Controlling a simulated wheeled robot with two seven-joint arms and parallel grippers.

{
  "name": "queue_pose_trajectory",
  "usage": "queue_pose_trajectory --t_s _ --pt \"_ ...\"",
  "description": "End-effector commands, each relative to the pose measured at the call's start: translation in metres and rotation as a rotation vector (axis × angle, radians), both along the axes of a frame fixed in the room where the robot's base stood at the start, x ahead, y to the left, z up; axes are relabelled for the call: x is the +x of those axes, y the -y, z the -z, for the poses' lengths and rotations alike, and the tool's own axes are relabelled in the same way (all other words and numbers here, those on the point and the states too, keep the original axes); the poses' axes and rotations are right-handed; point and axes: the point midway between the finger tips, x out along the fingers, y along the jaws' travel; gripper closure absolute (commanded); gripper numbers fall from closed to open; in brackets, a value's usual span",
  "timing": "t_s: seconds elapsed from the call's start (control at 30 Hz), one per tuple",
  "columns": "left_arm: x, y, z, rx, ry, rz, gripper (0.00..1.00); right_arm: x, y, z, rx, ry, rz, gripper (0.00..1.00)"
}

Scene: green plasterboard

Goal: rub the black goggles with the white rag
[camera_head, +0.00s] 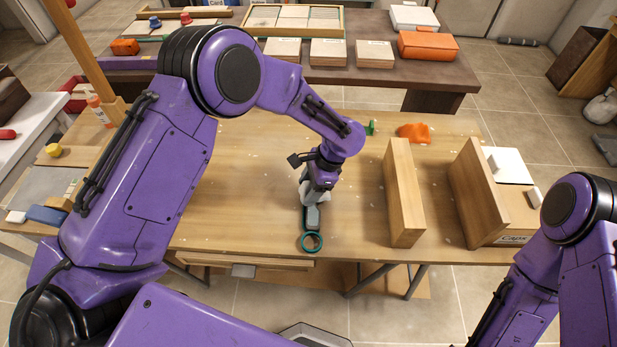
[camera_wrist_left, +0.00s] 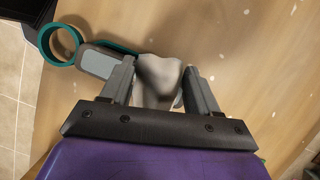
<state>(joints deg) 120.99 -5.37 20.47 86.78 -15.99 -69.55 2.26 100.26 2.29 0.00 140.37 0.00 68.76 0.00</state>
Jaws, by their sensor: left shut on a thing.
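The item I take as the goggles (camera_head: 312,218) lies near the front edge of the wooden table. It looks grey with teal edging, rather than plain black, with a teal ring at its near end. In the left wrist view the goggles (camera_wrist_left: 98,62) sit at upper left, their inner end close to or under the rag. My left gripper (camera_head: 316,188) points down over the goggles' far end. It is shut on the crumpled pale grey-white rag (camera_wrist_left: 158,84), which shows between its fingers. Whether the rag touches the goggles is unclear. My right gripper is out of view.
An upright wooden board (camera_head: 404,195) stands right of my left gripper, with another (camera_head: 478,195) beyond it. An orange lump (camera_head: 414,132) lies at the back of the table. The tabletop (camera_head: 235,205) left of the goggles is clear.

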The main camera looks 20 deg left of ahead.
Motion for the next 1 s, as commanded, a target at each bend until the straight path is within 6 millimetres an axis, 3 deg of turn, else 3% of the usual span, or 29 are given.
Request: queue_pose_trajectory --t_s 0.03,0.63,0.83,1.0 --pt "-0.005 0.002 -0.005 0.002 -0.001 0.002 0.7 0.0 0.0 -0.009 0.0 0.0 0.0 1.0" --pt "-0.047 0.014 0.0 0.0 0.0 0.001 0.7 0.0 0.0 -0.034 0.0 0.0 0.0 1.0" --pt "-0.047 0.014 0.005 0.0 0.001 0.0 0.7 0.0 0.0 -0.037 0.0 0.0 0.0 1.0" --pt "-0.032 0.01 0.005 -0.001 0.004 -0.002 0.7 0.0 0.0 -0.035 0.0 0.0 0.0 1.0"
